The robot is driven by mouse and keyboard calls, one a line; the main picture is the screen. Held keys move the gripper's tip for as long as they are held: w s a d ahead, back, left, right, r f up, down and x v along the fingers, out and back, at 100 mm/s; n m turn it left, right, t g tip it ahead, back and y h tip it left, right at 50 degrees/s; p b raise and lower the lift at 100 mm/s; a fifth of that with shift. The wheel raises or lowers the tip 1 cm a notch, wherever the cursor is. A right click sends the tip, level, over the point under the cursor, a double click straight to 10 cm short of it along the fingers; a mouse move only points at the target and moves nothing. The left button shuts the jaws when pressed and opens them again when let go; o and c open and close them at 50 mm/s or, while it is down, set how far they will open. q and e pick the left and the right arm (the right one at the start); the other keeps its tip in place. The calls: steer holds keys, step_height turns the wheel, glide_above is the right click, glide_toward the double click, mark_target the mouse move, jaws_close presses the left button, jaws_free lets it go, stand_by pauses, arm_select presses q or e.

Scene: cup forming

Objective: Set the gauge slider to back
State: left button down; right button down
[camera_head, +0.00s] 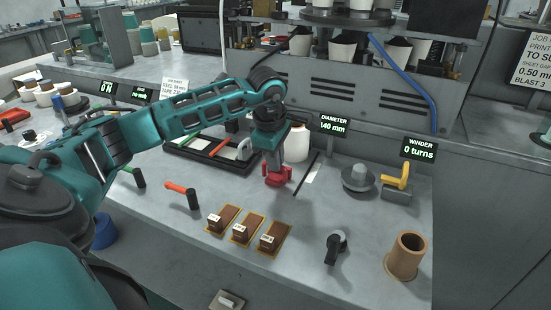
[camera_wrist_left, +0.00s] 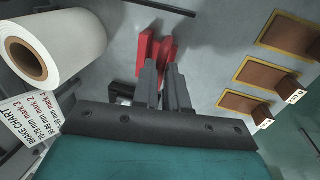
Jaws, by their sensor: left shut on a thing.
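A small red piece (camera_head: 275,181), which looks like the gauge slider, is on the grey bench beside a thin dark rod (camera_head: 307,174), below the "DIAMETER 140 mm" display (camera_head: 333,124). My left gripper (camera_head: 273,166) reaches down onto the red piece and is shut on it. In the left wrist view the dark fingers (camera_wrist_left: 162,72) meet the red piece (camera_wrist_left: 144,52), with part of it hidden between them. Which stop the slider is at cannot be told. My right gripper is out of view.
Several brown blocks on yellow-edged pads (camera_head: 220,231) lie in front. A white roll (camera_head: 297,146) stands close behind my gripper, and a brown tube (camera_head: 402,266) at the right.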

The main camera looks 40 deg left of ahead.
arm_select(q)
steer(key=shift+s+f, duration=0.15)
steer(key=shift+s, duration=0.05)
steer(key=c, duration=1.6)
jaws_free()
steer(key=o, duration=0.3)
steer(key=shift+s, duration=0.1)
steer(key=shift+o, duration=0.7)
steer(key=shift+r, duration=0.25)
steer(key=a+p+v, duration=0.1)
steer(key=v, duration=1.1)
steer(key=shift+d+r, duration=0.35)
steer(key=shift+d, duration=0.15)
steer(key=shift+f, duration=0.1)
